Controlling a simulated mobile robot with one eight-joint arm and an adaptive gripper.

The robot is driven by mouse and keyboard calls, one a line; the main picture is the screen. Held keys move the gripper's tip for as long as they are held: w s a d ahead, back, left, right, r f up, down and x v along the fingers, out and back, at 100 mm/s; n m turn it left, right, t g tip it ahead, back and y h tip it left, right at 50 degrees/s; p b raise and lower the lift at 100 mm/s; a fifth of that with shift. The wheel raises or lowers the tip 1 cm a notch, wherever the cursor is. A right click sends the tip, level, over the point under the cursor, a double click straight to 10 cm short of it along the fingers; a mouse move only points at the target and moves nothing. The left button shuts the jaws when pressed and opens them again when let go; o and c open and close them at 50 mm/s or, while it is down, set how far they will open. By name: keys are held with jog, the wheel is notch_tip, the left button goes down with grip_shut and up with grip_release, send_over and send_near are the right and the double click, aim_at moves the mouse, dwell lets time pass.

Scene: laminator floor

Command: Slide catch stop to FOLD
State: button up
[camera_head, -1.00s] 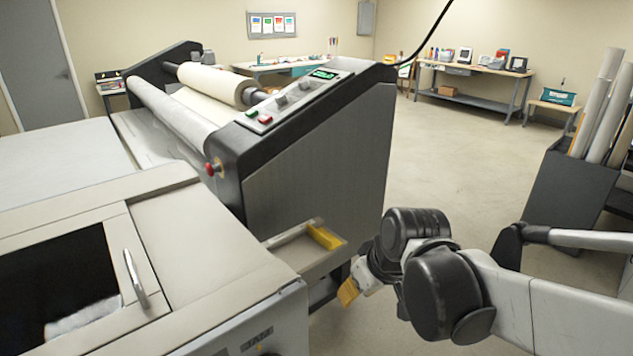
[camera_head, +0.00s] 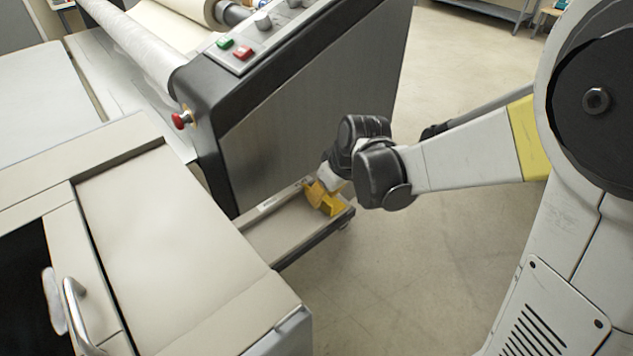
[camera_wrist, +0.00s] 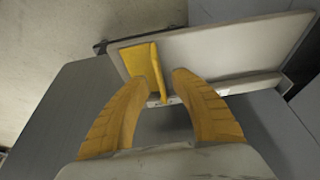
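The yellow catch stop (camera_head: 329,205) sits at the outer end of the shallow catch tray (camera_head: 277,230), which sticks out from the laminator's side. In the wrist view the catch stop (camera_wrist: 143,62) is a flat plate with an upright fin. My gripper (camera_head: 314,188) is down at the tray, beside the stop. In the wrist view my gripper (camera_wrist: 165,78) has its two yellow fingers apart. The fin stands between the fingertips, close to the left one, with a gap to the right one. I cannot tell whether they touch. Marks on the tray's rail are too small to read.
The laminator's dark side panel (camera_head: 310,100) rises behind the tray. A beige cabinet (camera_head: 160,230) with a metal handle stands at the left, close to the tray. A red knob (camera_head: 181,120) juts from the laminator's corner. The floor (camera_head: 430,260) right of the tray is clear.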

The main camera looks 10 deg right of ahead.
jog(key=shift+x, duration=1.2)
grip_shut()
jog(key=s+a, duration=0.3)
jog(key=a, duration=0.2)
jog(key=s+a, duration=0.2)
jog(key=a, duration=0.1)
jog(key=shift+s+a+b, duration=0.25)
jog(key=shift+s+b, duration=0.1)
